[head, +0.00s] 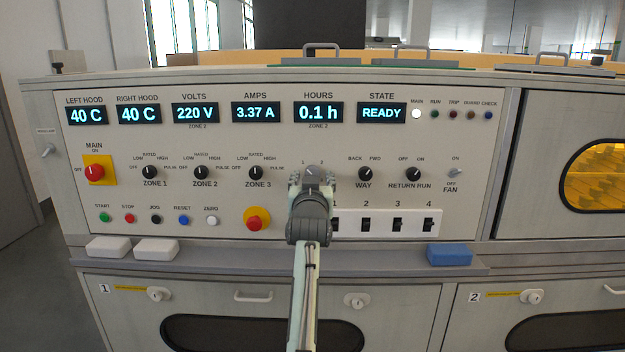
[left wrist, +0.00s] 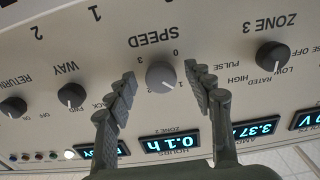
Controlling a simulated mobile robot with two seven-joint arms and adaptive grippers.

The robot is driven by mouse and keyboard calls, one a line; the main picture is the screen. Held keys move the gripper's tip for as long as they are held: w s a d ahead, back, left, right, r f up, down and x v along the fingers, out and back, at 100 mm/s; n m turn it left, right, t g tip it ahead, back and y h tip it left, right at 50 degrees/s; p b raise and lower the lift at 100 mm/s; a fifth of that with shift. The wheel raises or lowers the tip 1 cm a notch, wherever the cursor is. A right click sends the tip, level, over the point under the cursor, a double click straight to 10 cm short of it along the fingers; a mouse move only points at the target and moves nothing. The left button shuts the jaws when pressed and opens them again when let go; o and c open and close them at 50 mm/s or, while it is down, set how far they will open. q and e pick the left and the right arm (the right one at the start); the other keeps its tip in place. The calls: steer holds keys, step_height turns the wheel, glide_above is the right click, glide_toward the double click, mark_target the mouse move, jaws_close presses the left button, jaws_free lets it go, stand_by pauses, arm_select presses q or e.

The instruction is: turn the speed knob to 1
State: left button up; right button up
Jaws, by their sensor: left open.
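The grey speed knob (left wrist: 161,75) shows in the left wrist view, upside down, with the word SPEED and the marks 0, 1, 2 and 3 around it. A light line on its face seems to point towards the 1 side, but it is too small to be sure. My left gripper (left wrist: 164,87) is open, one finger on each side of the knob, with gaps between fingers and knob. In the head view my left gripper (head: 312,181) stands in front of the panel and covers most of the knob (head: 314,170). My right gripper is not in view.
The zone 3 knob (head: 255,172) and the way knob (head: 364,174) flank the speed knob. A red mushroom button (head: 257,218) and a white strip of switches (head: 410,222) lie below. The STATE display (head: 381,113) reads READY. A blue block (head: 449,255) lies on the ledge.

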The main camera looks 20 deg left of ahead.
mark_target(313, 132)
arm_select(q)
step_height(313, 132, up, 10)
stand_by(0.5)
stand_by(0.3)
